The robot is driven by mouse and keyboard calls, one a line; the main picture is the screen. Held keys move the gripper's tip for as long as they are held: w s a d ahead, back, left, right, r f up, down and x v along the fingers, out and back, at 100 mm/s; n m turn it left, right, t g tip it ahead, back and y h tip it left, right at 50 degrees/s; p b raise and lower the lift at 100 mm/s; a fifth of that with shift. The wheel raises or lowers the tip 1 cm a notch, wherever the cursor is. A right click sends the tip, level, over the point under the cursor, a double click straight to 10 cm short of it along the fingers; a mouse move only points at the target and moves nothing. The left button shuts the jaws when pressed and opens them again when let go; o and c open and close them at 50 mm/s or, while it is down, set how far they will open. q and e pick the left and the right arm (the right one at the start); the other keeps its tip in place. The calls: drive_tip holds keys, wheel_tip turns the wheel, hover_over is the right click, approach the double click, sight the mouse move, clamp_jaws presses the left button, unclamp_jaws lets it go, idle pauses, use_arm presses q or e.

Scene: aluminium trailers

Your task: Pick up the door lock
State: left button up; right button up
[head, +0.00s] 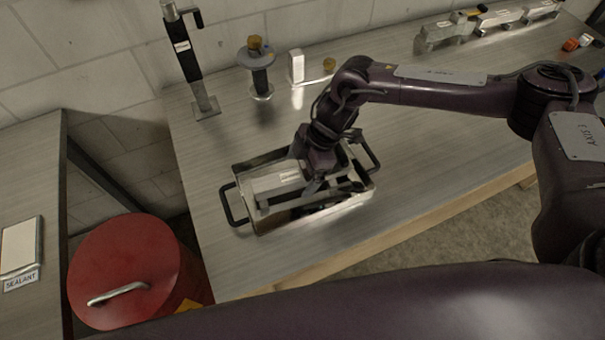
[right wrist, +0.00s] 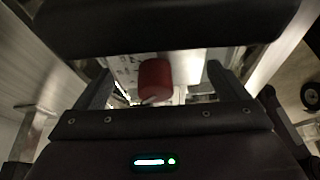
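My right gripper (head: 316,180) points down into the metal tray (head: 345,206) with black side handles on the workbench. In the right wrist view its two fingers (right wrist: 160,88) stand apart on either side of a red cylindrical part (right wrist: 155,76), with pale metal below it. The fingers do not appear to touch the red part. Silver metal pieces (head: 275,184) lie in the tray; which one is the door lock I cannot tell, as my gripper hides part of the tray. My left gripper is not in view.
A black-and-silver upright tool (head: 183,60), a spool-like stand (head: 258,75) and a white block (head: 296,66) stand along the back. Metal latch-like parts (head: 446,32) lie at the back right. A red drum (head: 130,262) stands left of the bench. The bench front is clear.

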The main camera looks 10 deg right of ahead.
drive_tip(key=c, duration=1.4)
drive_tip(key=shift+w+r, duration=0.1)
drive_tip(key=shift+r, duration=0.1)
